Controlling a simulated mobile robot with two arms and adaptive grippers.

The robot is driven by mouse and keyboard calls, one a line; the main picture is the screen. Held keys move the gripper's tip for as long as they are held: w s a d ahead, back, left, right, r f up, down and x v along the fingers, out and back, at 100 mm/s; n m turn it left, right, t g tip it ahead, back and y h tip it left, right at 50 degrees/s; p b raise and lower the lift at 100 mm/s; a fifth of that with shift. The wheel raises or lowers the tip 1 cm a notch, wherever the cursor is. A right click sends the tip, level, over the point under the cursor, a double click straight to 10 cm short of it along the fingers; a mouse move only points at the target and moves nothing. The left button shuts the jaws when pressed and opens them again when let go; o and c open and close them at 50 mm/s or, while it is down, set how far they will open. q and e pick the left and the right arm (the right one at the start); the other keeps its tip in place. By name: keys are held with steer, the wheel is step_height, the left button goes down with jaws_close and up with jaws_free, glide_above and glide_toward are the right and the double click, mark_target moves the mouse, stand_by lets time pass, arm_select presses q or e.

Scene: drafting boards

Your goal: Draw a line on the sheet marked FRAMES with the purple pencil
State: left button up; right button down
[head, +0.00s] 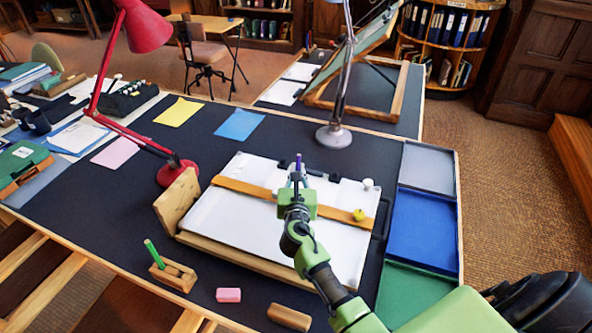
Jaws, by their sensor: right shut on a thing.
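My right gripper (297,180) is shut on the purple pencil (299,161), whose upper part shows above the fingers. It is over the upper middle of a tilted white drawing board (237,219). The gripper and my arm hide part of the board and the pencil's tip, so I cannot tell whether it touches the surface. White paper covers much of the board; no FRAMES marking is readable from here. My left gripper is not in view.
A wooden straightedge (243,188) crosses the board, with a yellow knob (359,215) near its right end. A red lamp (175,172) stands left. A green pencil (153,253) stands in a wooden holder (175,277). Grey, blue (427,229) and green trays line the right edge.

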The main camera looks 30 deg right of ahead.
steer(key=shift+s+d+f, duration=0.1)
steer(key=shift+s+d, duration=0.2)
stand_by(0.4)
steer(key=shift+s+d+p, duration=0.2)
steer(key=shift+s+p, duration=0.05)
steer(key=shift+p, duration=0.15)
steer(key=shift+s+d+p, duration=0.5)
steer(key=shift+s+d, duration=0.05)
steer(key=shift+s, duration=0.05)
stand_by(0.6)
steer(key=shift+s+d+p, duration=0.4)
steer(key=shift+s+d, duration=0.15)
steer(key=shift+s, duration=0.15)
stand_by(0.8)
steer(key=shift+s+d, duration=0.25)
steer(key=shift+s+d, duration=0.2)
stand_by(0.4)
steer(key=shift+s+d+p, duration=0.15)
steer(key=shift+p, duration=0.2)
steer(key=shift+r+p, duration=2.55)
steer(key=shift+r, duration=0.05)
